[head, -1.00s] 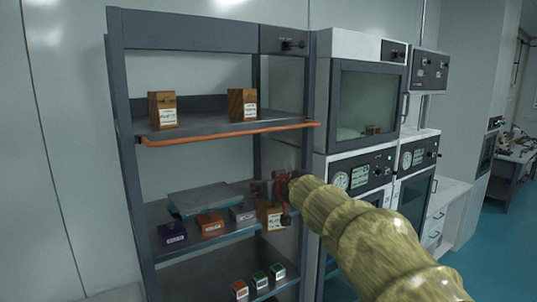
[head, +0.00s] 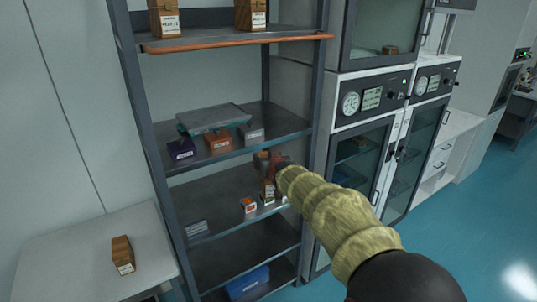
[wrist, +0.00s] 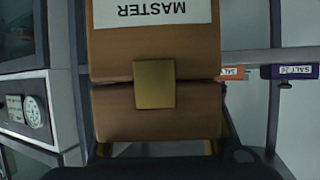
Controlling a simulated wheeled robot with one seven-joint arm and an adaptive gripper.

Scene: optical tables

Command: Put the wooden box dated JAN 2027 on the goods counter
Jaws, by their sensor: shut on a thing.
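My gripper (head: 270,162) is shut on a wooden box (head: 267,188) in front of the open shelf rack. In the wrist view the box (wrist: 155,112) fills the middle, with a brass clasp and a white label reading MASTER upside down. No date shows on the visible part of its label. Another wooden box (head: 122,254) with a white label stands on a pale table (head: 60,255) at lower left. Two more wooden boxes (head: 167,18) (head: 250,14) stand on the upper shelf. Their dates are too small to read. Nothing in view is marked as the goods counter.
The middle shelf holds a flat grey device (head: 214,117) and small purple (head: 181,149), orange (head: 219,141) and grey boxes (head: 251,134). Small boxes (head: 248,205) sit on the shelf below. Ovens (head: 375,98) stand right of the rack. Blue floor (head: 450,225) is open at right.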

